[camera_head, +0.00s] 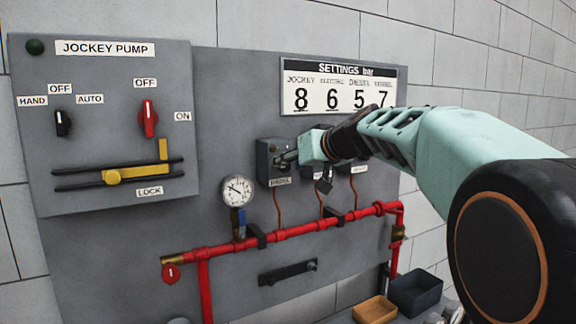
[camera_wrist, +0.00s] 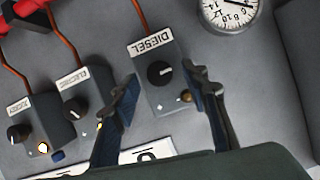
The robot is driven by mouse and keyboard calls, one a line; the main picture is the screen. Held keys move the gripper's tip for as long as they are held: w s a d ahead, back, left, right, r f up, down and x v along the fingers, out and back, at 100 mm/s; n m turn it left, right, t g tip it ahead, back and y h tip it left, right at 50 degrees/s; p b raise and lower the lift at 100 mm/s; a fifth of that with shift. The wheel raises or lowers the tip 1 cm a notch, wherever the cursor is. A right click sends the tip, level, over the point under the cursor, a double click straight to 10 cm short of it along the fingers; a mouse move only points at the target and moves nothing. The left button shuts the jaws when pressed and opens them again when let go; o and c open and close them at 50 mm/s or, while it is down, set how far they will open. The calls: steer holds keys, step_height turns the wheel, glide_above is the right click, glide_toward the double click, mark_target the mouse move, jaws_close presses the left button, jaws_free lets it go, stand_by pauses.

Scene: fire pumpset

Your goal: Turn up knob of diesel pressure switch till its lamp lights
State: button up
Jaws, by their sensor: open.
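The diesel pressure switch is a grey box (camera_wrist: 148,92) labelled DIESEL, upside down in the wrist view. Its round black knob (camera_wrist: 160,72) has a white pointer mark. Its small lamp (camera_wrist: 186,97) looks dull brown, not glowing. My gripper (camera_wrist: 160,79) is open, with one finger on each side of the knob in that view; I cannot tell whether either touches it. In the head view the switch box (camera_head: 268,152) is the leftmost of the switches, and my gripper (camera_head: 286,158) is in front of it, hiding its knob.
Beside it stand the electric switch (camera_wrist: 80,97) and the jockey switch (camera_wrist: 27,123), whose lamp (camera_wrist: 43,148) glows. A settings board (camera_head: 338,87) shows diesel 5. A pressure gauge (camera_head: 237,190) and red pipe (camera_head: 300,229) sit below. The jockey pump panel (camera_head: 100,130) juts out left.

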steer(key=v, duration=1)
steer(key=shift+s+d, duration=0.2)
steer(key=shift+d, duration=0.05)
stand_by(0.3)
